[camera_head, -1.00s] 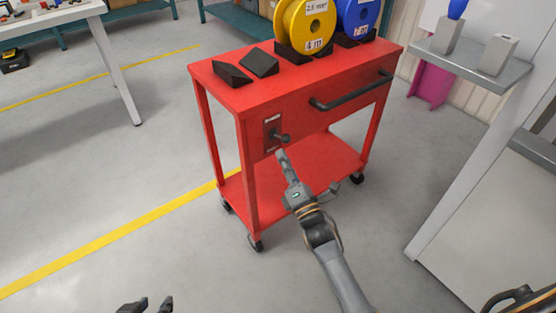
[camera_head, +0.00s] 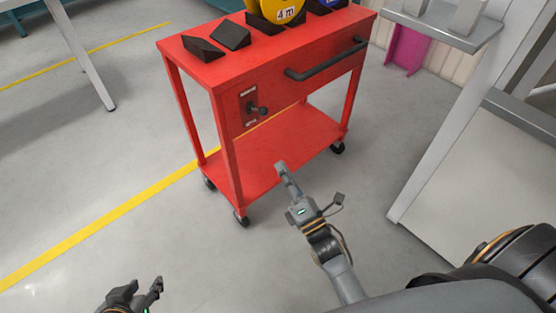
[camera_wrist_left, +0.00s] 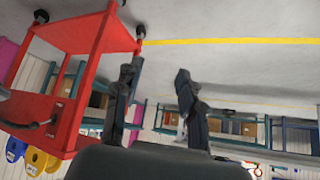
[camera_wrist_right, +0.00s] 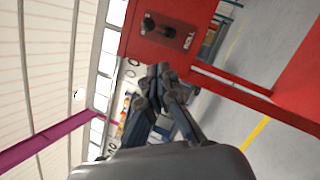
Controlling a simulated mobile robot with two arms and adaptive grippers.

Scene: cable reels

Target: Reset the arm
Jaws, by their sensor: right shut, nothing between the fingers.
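My right gripper (camera_head: 284,168) is shut and empty in front of the red cart, below its lever switch. The right wrist view shows its fingers (camera_wrist_right: 160,75) together with nothing between them. My left gripper (camera_head: 143,290) is at the bottom left of the head view, well away from the cart. Its fingers (camera_wrist_left: 157,80) stand apart and empty in the left wrist view. The red cart (camera_head: 275,70) has a black lever switch (camera_head: 256,110) on its front panel, and the switch also shows in the right wrist view (camera_wrist_right: 168,30).
Two black wedge blocks (camera_head: 232,35) and a yellow reel (camera_head: 283,8) are on the cart top. A black handle (camera_head: 328,62) sticks out from the cart's front. A grey shelf unit (camera_head: 455,185) stands at the right.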

